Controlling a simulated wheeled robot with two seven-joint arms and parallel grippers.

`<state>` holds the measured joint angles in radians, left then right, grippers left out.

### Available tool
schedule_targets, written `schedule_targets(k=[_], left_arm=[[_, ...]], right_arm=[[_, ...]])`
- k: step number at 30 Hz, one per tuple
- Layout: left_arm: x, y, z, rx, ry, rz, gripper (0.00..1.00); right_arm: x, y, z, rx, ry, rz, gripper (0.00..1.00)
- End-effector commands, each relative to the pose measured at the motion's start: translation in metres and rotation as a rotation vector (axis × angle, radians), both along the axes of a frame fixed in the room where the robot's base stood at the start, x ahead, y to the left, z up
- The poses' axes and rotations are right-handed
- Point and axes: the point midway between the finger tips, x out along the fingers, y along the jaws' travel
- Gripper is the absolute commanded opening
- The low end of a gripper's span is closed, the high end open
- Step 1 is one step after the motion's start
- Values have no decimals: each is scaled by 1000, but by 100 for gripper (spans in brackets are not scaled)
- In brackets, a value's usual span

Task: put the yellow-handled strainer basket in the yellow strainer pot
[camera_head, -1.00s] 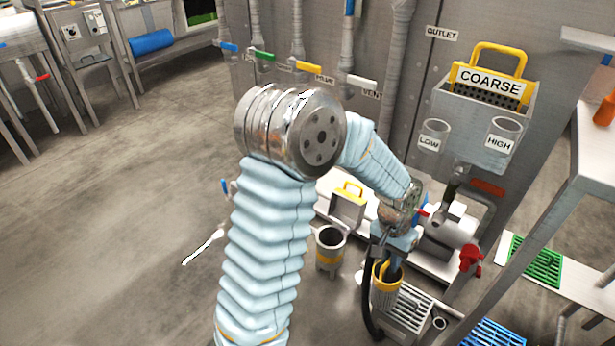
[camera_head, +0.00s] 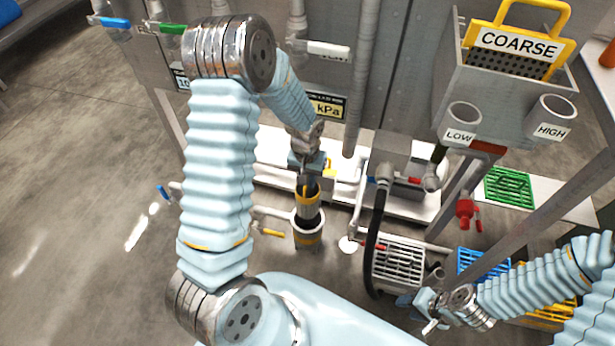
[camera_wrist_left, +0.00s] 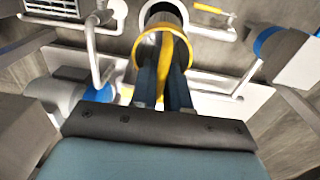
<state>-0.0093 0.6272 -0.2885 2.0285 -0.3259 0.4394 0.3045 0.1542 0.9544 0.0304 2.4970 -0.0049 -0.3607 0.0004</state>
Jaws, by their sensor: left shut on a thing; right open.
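The strainer basket (camera_head: 307,208) has a yellow rim and a yellow handle. My left gripper (camera_head: 308,181) is shut on the handle, with the basket hanging below it. In the left wrist view the handle (camera_wrist_left: 164,62) shows between the two dark blue fingers (camera_wrist_left: 164,88). The strainer pot (camera_head: 307,238) is a dark cylinder with a pale rim and a yellow band, standing on the floor. The basket's lower end overlaps the pot's mouth; how deep it sits is hidden. In the wrist view the pot's rim (camera_wrist_left: 181,10) shows beyond the basket. My right gripper (camera_head: 434,311) is open and empty.
A grey grated tray (camera_head: 398,264) stands right of the pot, with a black hose (camera_head: 376,235) beside it. A yellow-handled valve (camera_head: 268,232) is close left of the pot. The COARSE basket (camera_head: 515,50) sits in a grey bin. Open floor lies left.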

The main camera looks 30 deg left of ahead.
Motion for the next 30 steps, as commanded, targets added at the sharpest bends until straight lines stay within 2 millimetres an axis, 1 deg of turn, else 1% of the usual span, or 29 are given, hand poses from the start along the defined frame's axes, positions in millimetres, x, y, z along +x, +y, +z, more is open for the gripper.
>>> schedule_targets(k=[7,11,17,21,30], left_arm=[[0,0,0,-2,0,0,0],[0,0,-4,-5,0,0,0],[0,0,-21,-5,0,-1,0],[0,0,-37,-4,0,-1,0],[0,0,-71,-5,0,0,0]], right_arm=[[0,0,-1,0,0,0,43],[0,0,-6,0,-1,0,43],[0,-1,-22,-2,-1,-3,43],[0,-1,-37,-3,-1,-5,43],[4,-11,-64,-17,-8,-21,43]])
